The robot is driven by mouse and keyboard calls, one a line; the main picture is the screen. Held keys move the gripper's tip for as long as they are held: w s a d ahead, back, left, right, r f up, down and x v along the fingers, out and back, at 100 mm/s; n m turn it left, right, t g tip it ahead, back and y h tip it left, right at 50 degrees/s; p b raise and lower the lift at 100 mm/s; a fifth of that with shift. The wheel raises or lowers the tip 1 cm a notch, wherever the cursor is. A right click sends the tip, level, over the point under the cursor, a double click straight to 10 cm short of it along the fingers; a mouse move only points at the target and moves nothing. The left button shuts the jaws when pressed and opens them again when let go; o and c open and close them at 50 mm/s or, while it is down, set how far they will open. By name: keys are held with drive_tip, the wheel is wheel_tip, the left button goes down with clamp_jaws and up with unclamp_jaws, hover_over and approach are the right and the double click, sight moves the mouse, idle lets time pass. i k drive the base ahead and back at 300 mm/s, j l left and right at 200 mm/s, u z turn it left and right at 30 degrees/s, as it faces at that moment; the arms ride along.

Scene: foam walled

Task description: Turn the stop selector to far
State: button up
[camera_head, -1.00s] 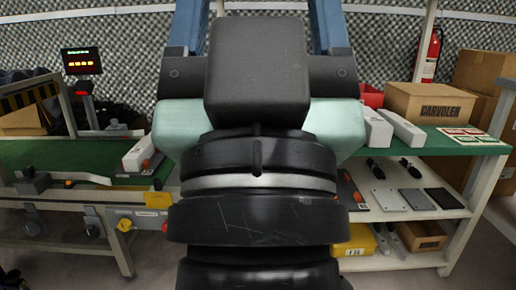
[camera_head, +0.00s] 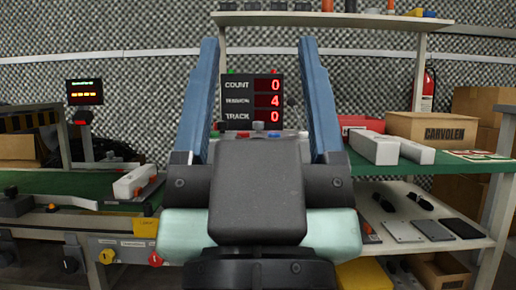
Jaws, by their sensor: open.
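My gripper (camera_head: 258,45) fills the middle of the view, its two blue fingers pointing up and spread wide apart, with nothing between them. At lower left, the front of the green-topped bench carries a black rotary knob (camera_head: 70,264), a yellow one (camera_head: 106,257) and a red one (camera_head: 155,259), each near a small label. The labels are too small to read, so I cannot tell which is the stop selector or where it points. My gripper is apart from these knobs, to their right. My own arm hides part of the bench.
A display (camera_head: 252,101) reading COUNT 0, 4 and TRACK 0 stands behind my fingers. White blocks (camera_head: 373,147) and a cardboard box (camera_head: 431,129) stand on the right bench. A small screen (camera_head: 84,92) stands at left. A shelf (camera_head: 345,20) crosses above.

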sight(257, 125)
drive_tip(key=j+z, duration=0.25)
drive_tip(key=j, duration=0.4)
drive_tip(key=j+z, duration=0.25)
drive_tip(key=j, duration=0.45)
drive_tip(key=j+z, duration=0.25)
drive_tip(key=j, duration=0.4)
drive_tip(key=j+z, duration=0.25)
drive_tip(key=j, duration=0.35)
drive_tip(key=k, duration=0.05)
